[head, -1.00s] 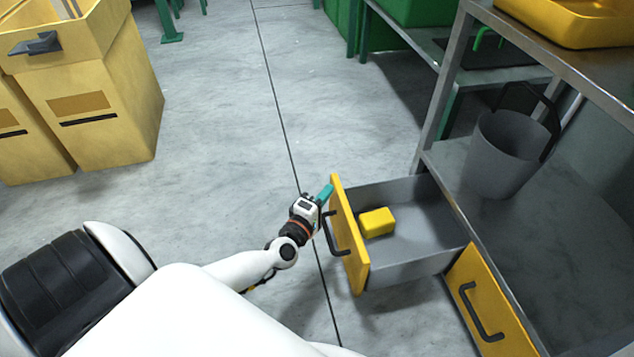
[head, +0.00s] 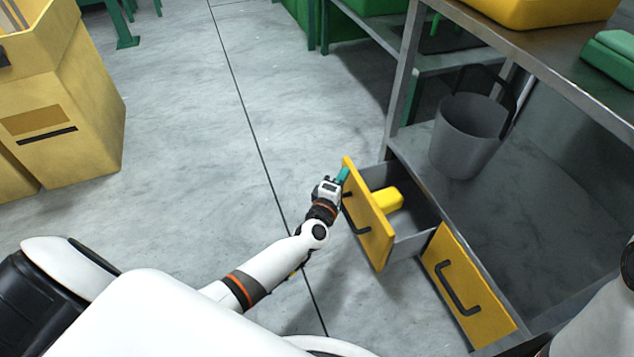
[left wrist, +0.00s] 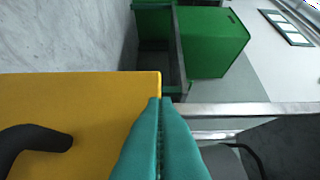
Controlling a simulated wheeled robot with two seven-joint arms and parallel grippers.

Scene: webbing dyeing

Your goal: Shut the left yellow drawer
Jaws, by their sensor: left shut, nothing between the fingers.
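The left yellow drawer (head: 368,226) stands partly open under the grey workbench, with a black handle on its front. A yellow block (head: 388,199) lies inside it. My left gripper (head: 342,176) is shut and empty, with its teal fingertips at the far upper edge of the drawer front. In the left wrist view the shut teal fingers (left wrist: 160,125) overlap the edge of the yellow drawer front (left wrist: 85,100); whether they touch it is hard to tell. The black handle (left wrist: 35,137) shows beside them. My right gripper is not in view.
A second yellow drawer (head: 465,290) beside it is shut. A grey bucket (head: 466,140) stands on the workbench's lower shelf (head: 500,215). Yellow bins (head: 75,110) stand at the left. The floor between is clear.

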